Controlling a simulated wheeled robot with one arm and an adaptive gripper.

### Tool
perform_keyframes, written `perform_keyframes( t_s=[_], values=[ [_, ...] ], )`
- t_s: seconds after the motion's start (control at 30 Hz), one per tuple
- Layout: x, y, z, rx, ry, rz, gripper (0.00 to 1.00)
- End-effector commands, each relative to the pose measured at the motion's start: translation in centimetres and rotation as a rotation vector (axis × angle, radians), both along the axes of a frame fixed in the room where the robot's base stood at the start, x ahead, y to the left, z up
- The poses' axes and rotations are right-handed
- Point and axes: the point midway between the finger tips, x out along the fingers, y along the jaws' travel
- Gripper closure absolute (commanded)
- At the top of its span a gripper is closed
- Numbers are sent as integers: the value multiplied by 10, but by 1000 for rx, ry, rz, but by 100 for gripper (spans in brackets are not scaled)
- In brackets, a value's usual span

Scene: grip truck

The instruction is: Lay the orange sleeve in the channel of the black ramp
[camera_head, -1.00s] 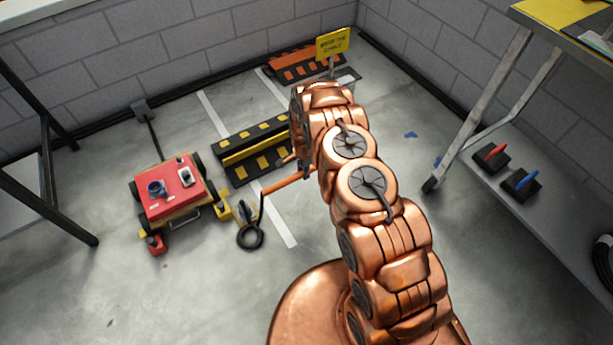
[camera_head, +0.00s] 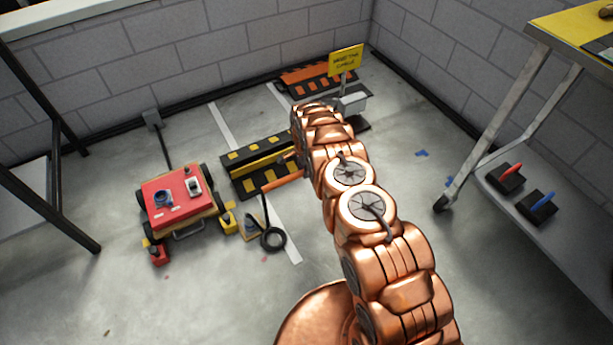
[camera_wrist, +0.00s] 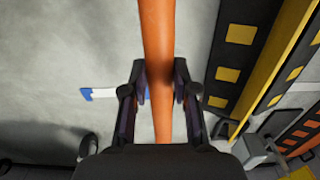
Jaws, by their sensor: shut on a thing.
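The orange sleeve (camera_head: 283,181) is a plain round tube, held clear of the floor. In the wrist view my gripper (camera_wrist: 160,78) is shut around the sleeve (camera_wrist: 157,30), which runs nearly lengthwise through the picture. The black ramp (camera_head: 234,178) has yellow patches and a raised yellow strip along it. In the wrist view the ramp (camera_wrist: 226,52) lies to the right of the sleeve, slightly slanted to it. In the head view the sleeve shows just in front of the ramp's near right part. My arm hides the gripper and the sleeve's right end there.
A red-topped cart (camera_head: 175,198) stands left of the ramp. Behind are an orange-patched ramp (camera_head: 300,84) and a yellow sign (camera_head: 346,60). A table leg (camera_head: 490,135) stands at right.

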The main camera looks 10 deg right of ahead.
Motion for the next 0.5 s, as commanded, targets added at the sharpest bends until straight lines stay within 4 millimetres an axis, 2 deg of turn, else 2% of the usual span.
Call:
perform_keyframes(
  t_s=[0.5],
  values=[
    [38, 6, -4, -1, -5, 0, 100]
  ],
)
